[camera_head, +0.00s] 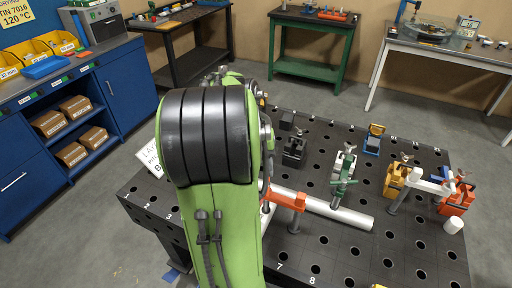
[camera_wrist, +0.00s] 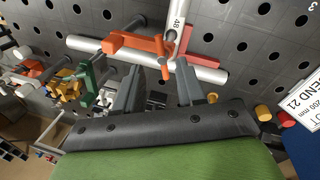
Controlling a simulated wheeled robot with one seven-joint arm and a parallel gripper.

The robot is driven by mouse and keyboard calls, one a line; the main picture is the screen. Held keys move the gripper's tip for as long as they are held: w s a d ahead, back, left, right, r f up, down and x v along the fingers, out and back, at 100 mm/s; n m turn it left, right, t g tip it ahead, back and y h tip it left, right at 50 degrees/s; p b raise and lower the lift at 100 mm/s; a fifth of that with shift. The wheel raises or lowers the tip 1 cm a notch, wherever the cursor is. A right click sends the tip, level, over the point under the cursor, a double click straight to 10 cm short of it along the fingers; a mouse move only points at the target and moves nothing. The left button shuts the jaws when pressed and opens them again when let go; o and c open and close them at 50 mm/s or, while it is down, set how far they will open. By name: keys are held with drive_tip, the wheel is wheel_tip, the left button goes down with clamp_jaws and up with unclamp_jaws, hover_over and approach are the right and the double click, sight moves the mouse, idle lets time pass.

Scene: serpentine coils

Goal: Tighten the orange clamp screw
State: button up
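The orange clamp (camera_head: 287,197) sits at the white pipe (camera_head: 340,212) on the black perforated table, just right of my green arm. In the wrist view the orange clamp (camera_wrist: 132,42) lies across the pipe (camera_wrist: 90,45), beside a short white tube marked 48 (camera_wrist: 177,25). A small screw handle seems to show near that crossing, but its details are too small to tell. In the head view my arm hides the gripper.
A green clamp (camera_head: 343,172), a yellow clamp (camera_head: 394,180) and a second orange-red clamp (camera_head: 457,200) stand to the right on the perforated table (camera_head: 345,262). A black block (camera_head: 294,150) stands behind. Blue cabinets (camera_head: 128,80) are at left; grey floor lies between benches.

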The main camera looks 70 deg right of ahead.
wheel_tip(320, 180, up, 7)
drive_tip(key=w+p, duration=0.1)
drive_tip(key=shift+w+a+f+p, duration=0.15)
drive_tip(key=shift+a+f+p, duration=0.05)
drive_tip(key=shift+p, duration=0.1)
drive_tip(key=w+a+r+n+t+h, duration=0.1)
drive_tip(key=w+a+r+n+t, duration=0.1)
drive_tip(key=w+a+n, duration=0.3)
drive_tip(key=w+a+n+t+y, duration=0.1)
drive_tip(key=w+a+n+t, duration=0.2)
drive_tip(key=a+n, duration=0.7)
drive_tip(key=a+f+t, duration=0.1)
drive_tip(key=a+t, duration=0.1)
drive_tip(key=a, duration=1.4)
drive_tip(key=shift+t+y, duration=0.3)
drive_tip(key=shift+t, duration=0.1)
